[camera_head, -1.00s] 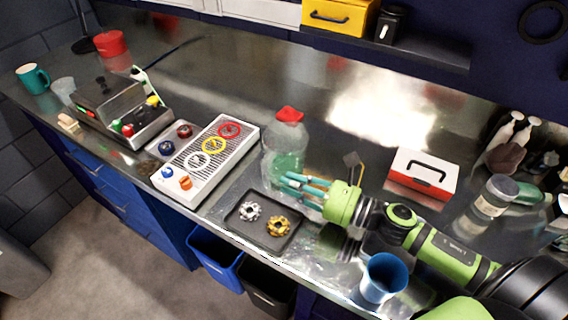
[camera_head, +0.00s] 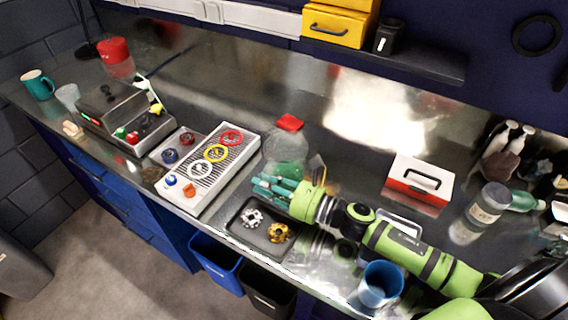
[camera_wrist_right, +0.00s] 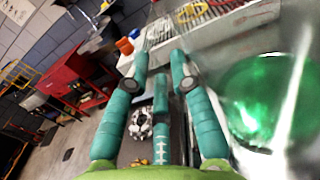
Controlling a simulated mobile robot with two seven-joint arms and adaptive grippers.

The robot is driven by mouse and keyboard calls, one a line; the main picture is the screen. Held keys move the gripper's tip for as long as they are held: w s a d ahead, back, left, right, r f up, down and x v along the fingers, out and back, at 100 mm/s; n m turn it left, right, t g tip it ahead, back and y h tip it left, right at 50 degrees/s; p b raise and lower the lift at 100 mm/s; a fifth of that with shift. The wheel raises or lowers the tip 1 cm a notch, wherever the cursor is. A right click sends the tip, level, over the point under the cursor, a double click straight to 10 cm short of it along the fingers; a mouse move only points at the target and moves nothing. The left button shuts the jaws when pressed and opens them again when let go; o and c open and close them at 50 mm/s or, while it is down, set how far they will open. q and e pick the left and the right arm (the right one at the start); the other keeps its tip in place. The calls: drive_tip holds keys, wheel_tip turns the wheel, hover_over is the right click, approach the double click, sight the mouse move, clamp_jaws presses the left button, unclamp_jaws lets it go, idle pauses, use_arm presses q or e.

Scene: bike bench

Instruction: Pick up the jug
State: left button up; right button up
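The jug (camera_head: 284,147) is clear, with a red cap and green liquid low inside. It stands upright on the metal bench near the middle of the head view. My right gripper (camera_head: 272,187) is in front of the jug's lower part in this view and covers some of its base. In the right wrist view my right gripper (camera_wrist_right: 160,85) has its teal fingers spread, with nothing held between them. The jug's green part (camera_wrist_right: 255,100) shows to the right of the fingers there, outside them. Whether they touch is unclear. My left gripper is not in view.
A dark tray (camera_head: 237,229) with a silver and a gold gear lies just in front of the gripper. A white panel with coloured rings (camera_head: 243,134) is left of the jug. A blue cup (camera_head: 381,284) and a red-white box (camera_head: 420,182) are to the right. The bench behind the jug is clear.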

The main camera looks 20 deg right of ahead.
sight(265, 175)
drive_tip(key=shift+s, duration=0.1)
clamp_jaws()
drive_tip(key=shift+r, duration=0.25)
drive_tip(key=shift+r, duration=1.65)
drive_tip(key=s+d+r+b, duration=0.3)
drive_tip(key=s+d+r, duration=0.2)
drive_tip(key=d, duration=0.5)
drive_tip(key=shift+s+r+b, duration=0.25)
drive_tip(key=shift+r+b, duration=0.15)
drive_tip(key=shift+r, duration=0.7)
